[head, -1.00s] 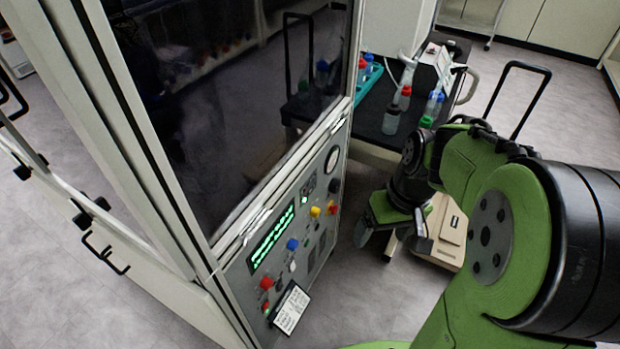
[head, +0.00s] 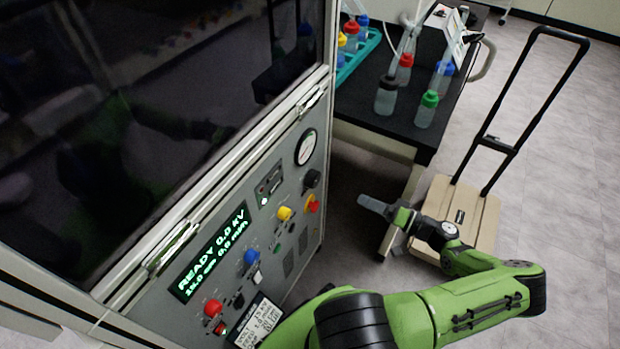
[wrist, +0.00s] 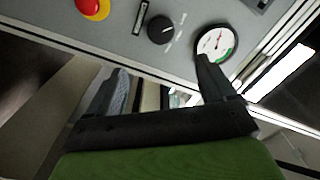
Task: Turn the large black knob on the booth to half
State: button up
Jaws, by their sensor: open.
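The large black knob (head: 312,179) is on the booth's control panel in the head view, below the round gauge and above the red emergency button. In the wrist view the knob (wrist: 161,30) sits between the gauge and the red button, with scale marks beside it and a pale pointer line on its face. My gripper (wrist: 163,80) is open and empty in the wrist view, its two fingers pointing toward the panel, with the knob beyond the gap between them. In the head view my gripper (head: 384,209) is to the right of the panel, apart from the knob.
The booth panel has a round gauge (head: 306,147), a red emergency button (head: 312,205), a yellow knob (head: 284,213), a blue knob (head: 251,257) and a lit display (head: 212,252). A black table (head: 350,105) with bottles and a cart (head: 470,215) stand to the right.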

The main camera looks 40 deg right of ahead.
aim_at(317, 180)
jog(key=b+x, duration=0.2)
jog(key=x, duration=1.3)
jog(key=shift+w+a, duration=0.15)
jog(key=shift+a, duration=0.15)
jog(key=c, duration=1.1)
jog(key=shift+o, duration=0.2)
jog(key=shift+r, duration=0.1)
